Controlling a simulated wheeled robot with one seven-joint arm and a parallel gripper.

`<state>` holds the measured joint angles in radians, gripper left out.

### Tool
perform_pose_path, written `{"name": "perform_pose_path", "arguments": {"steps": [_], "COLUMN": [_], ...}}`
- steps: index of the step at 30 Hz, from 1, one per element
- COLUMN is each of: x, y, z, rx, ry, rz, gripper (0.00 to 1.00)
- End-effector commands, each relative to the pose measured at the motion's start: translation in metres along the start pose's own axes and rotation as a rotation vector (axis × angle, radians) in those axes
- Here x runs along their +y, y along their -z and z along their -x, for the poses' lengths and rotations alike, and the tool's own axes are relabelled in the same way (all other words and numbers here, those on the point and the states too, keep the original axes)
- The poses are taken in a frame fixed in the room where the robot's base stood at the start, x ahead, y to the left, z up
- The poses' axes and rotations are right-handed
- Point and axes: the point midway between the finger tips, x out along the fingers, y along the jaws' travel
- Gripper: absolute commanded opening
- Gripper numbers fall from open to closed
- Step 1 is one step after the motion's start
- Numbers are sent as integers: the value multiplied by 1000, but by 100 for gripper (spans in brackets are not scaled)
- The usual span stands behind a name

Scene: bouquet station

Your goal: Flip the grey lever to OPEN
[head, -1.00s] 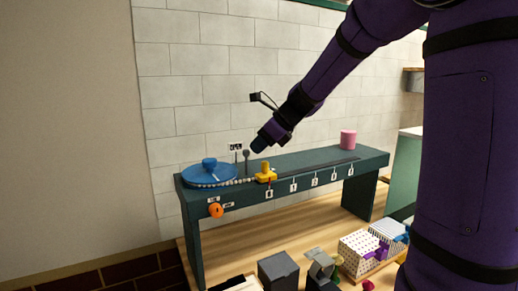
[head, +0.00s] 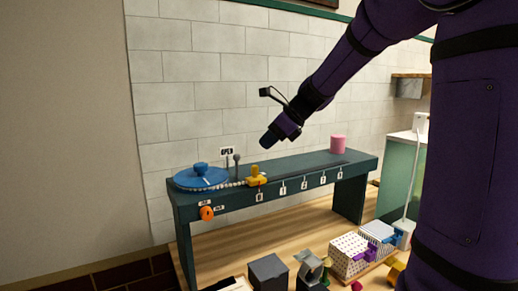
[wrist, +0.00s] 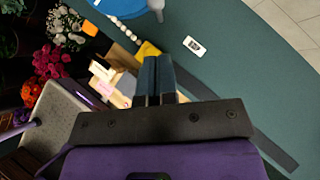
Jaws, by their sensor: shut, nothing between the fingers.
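The grey lever (head: 237,159) is a thin post with a round grey knob, standing at the back of the dark green bench (head: 310,166), left of centre. A white sign with dark lettering reading OPEN (head: 228,152) is just left of its knob. My gripper (head: 267,141) is above the bench, up and to the right of the lever, apart from it. In the wrist view its two dark fingers (wrist: 156,62) are together with nothing between them. A grey rounded piece (wrist: 156,6) at the top edge of that view may be the lever.
A blue turntable (head: 202,178) with a bead chain is left of the lever. A yellow piece (head: 257,177) stands near the bench's front, and an orange knob (head: 207,213) is on its front face. A pink cylinder (head: 338,144) stands at the right. Boxes (head: 268,271) are below.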

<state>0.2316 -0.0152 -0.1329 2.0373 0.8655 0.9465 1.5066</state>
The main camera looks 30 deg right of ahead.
Motion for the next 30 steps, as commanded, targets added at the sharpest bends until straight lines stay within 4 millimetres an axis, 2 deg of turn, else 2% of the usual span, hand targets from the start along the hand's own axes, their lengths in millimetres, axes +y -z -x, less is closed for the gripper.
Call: {"name": "perform_pose_path", "arguments": {"steps": [6, 12, 18, 30], "x": [1, 2, 3, 3], "y": [-2, -4, -4, -4], "z": [42, 66, 72, 72], "rx": [-1, -1, 1, 1], "ry": [3, 1, 0, 0], "rz": [0, -1, -1, -1], "gripper": [0, 0, 0, 0]}}
